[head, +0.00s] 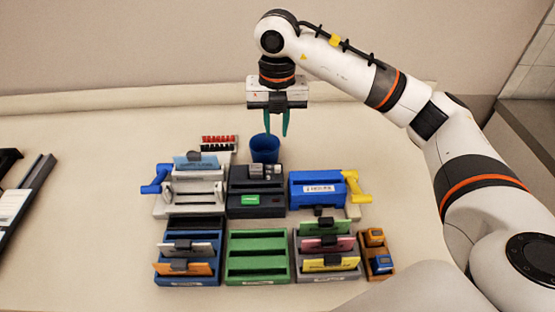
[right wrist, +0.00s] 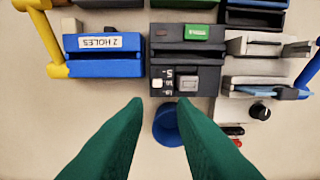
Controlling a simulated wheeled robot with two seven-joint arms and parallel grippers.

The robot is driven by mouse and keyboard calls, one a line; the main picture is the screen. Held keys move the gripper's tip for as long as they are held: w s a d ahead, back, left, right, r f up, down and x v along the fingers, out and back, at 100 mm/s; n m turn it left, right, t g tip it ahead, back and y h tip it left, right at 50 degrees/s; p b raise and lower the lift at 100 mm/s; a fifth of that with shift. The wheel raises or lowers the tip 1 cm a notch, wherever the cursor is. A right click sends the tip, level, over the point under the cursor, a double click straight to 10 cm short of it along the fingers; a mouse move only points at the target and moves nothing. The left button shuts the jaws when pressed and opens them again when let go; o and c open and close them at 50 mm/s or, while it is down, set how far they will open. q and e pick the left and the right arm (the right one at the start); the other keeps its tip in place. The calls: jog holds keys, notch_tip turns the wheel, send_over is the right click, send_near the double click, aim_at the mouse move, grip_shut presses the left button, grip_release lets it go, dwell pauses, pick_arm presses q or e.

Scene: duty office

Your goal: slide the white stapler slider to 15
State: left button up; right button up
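The dark stapler (head: 243,210) stands in the middle of the back row on the table. It has a green label and also shows in the right wrist view (right wrist: 190,50). A small white slider (right wrist: 157,83) sits on it beside a short printed scale (right wrist: 168,81), whose numbers are too small to read surely. A grey block (right wrist: 187,83) is on the scale's other side. My right gripper (head: 276,122), with green fingers pointing down, is open and empty behind and above the stapler, touching nothing. My left gripper is not in view.
A blue cup (head: 264,149) stands just behind the stapler, near my right fingers. A blue hole punch (head: 315,190) with a yellow handle and a grey device (head: 190,188) with a blue handle flank it. Card trays (head: 258,268) fill the front row.

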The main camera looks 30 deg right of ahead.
aim_at(278, 166)
notch_tip(278, 166, down, 12)
jog(key=p, duration=0.3)
jog(key=shift+s+d+r, duration=0.1)
jog(key=shift+c, duration=0.4)
grip_shut()
